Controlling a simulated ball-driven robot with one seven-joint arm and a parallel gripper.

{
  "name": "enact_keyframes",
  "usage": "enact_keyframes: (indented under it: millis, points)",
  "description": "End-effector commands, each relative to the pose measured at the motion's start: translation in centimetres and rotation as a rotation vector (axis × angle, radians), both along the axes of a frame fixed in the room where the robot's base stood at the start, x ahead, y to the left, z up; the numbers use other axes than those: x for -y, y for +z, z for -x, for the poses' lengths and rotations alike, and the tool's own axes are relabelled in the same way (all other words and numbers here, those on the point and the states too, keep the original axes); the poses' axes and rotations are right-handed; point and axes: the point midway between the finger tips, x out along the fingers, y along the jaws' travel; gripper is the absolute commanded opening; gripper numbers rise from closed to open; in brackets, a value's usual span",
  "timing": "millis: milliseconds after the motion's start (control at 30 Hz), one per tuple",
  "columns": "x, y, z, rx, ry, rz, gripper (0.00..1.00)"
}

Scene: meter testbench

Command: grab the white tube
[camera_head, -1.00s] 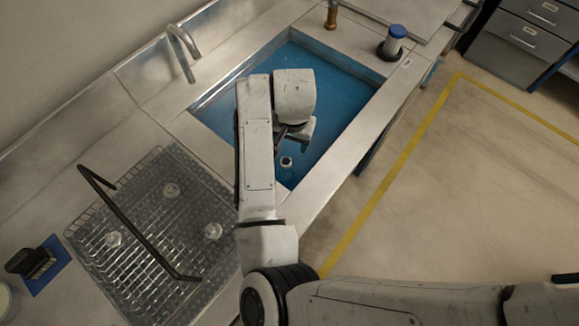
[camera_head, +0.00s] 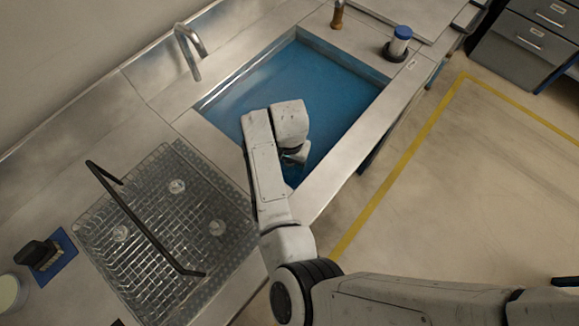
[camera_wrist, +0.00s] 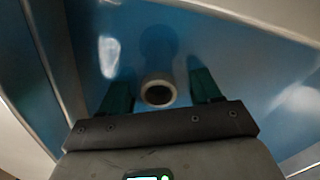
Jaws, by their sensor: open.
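In the wrist view a round, pale-rimmed tube (camera_wrist: 158,92) with a dark opening stands in the blue basin (camera_wrist: 235,55), seen nearly end-on. My gripper (camera_wrist: 161,84) is open, with one green finger on each side of the tube and a visible gap on both sides. Whether the fingers reach below its rim I cannot tell. In the head view my arm reaches down into the blue basin (camera_head: 335,95) and hides the fingers and this tube.
The basin's metal walls (camera_wrist: 62,60) are close to the gripper. A faucet (camera_head: 188,48) stands behind the basin. A wire rack with a dark handle (camera_head: 165,225) lies at left, with a brush (camera_head: 38,252) beside it. Open floor lies to the right.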

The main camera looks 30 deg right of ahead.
Motion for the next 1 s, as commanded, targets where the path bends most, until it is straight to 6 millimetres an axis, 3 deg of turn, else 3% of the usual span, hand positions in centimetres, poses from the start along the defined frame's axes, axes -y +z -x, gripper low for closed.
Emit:
enact_keyframes:
  millis: [100, 367, 1000]
  points:
    - [0.02, -0.95, 0.09, -0.002, 0.001, -0.001, 0.63]
    - [-0.01, -1.1, 0.04, 0.001, 0.0, -0.001, 0.62]
    - [-0.02, -1.06, 0.03, 0.001, 0.0, -0.001, 0.01]
